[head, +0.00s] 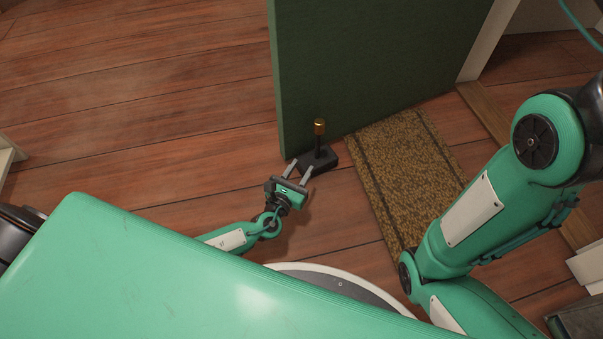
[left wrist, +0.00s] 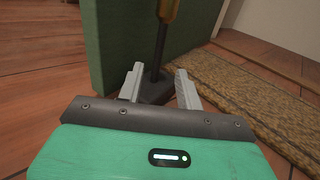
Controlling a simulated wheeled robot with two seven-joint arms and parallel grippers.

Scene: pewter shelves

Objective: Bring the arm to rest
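My left gripper (head: 302,171) is low over the wooden floor, in the middle of the head view. Its two grey fingers are spread apart, with nothing held between them; they also show in the left wrist view (left wrist: 158,83). Just beyond the fingertips stands a black doorstop (head: 324,160) with an upright post and a brass-coloured top. In the left wrist view the doorstop's post (left wrist: 162,40) rises beyond the gap between the fingers. My right arm comes in at the right of the head view; its gripper is not visible.
A green door (head: 370,65) stands open right behind the doorstop. A brown doormat (head: 405,170) lies to the right, by the wooden threshold (head: 484,112) and white door frame. The wooden floor (head: 140,110) at left is clear.

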